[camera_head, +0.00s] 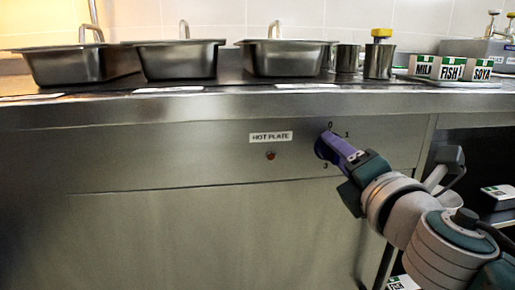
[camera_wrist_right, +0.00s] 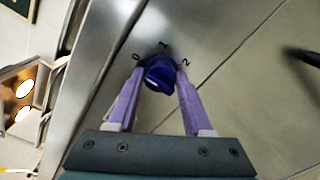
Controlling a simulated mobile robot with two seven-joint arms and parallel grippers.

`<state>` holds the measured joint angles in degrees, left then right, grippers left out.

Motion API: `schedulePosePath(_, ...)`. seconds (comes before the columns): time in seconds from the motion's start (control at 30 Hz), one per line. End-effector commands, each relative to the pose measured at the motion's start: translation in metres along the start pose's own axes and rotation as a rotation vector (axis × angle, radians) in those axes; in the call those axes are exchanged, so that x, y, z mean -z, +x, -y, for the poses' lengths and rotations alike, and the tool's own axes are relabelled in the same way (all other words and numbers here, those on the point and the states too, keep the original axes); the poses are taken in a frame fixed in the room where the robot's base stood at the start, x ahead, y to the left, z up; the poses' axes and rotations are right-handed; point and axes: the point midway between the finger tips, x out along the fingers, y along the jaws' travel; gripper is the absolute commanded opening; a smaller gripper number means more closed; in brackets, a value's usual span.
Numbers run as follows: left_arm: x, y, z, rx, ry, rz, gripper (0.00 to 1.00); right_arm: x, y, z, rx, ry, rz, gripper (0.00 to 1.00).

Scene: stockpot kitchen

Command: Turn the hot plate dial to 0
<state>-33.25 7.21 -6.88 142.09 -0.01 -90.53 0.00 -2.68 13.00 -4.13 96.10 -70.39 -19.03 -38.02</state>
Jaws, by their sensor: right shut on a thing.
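The blue hot plate dial (camera_wrist_right: 160,74) is on the steel front panel, with the marks 0, 1 and 2 around it in the right wrist view. In the head view the dial (camera_head: 321,149) is partly covered by my fingers, and the marks 0, 1 and 3 show around it. My right gripper (camera_head: 332,145) has its purple fingers on the two sides of the dial, shut on it; the wrist view shows the gripper (camera_wrist_right: 160,77) too. I cannot tell which mark the dial points at. My left gripper is not in view.
The HOT PLATE label (camera_head: 271,137) and a red lamp (camera_head: 270,155) are left of the dial. Steel pans (camera_head: 180,62) and MILK, FISH and SOYA cards (camera_head: 452,69) stand on the counter above. The panel left of the lamp is clear.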

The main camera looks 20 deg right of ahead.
Motion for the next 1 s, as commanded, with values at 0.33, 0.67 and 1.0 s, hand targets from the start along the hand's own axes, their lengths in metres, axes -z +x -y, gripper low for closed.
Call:
schedulePosePath(0.33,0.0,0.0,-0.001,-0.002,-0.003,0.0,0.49,0.0,0.0,-0.001,-0.001,-0.004,0.0,0.0)
schedulePosePath(0.67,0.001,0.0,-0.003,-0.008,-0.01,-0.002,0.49,0.0,0.0,0.0,-0.001,-0.002,0.0,0.8)
schedulePosePath(1.0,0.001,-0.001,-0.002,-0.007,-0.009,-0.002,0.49,0.001,-0.013,0.0,0.001,0.0,-0.002,0.8)
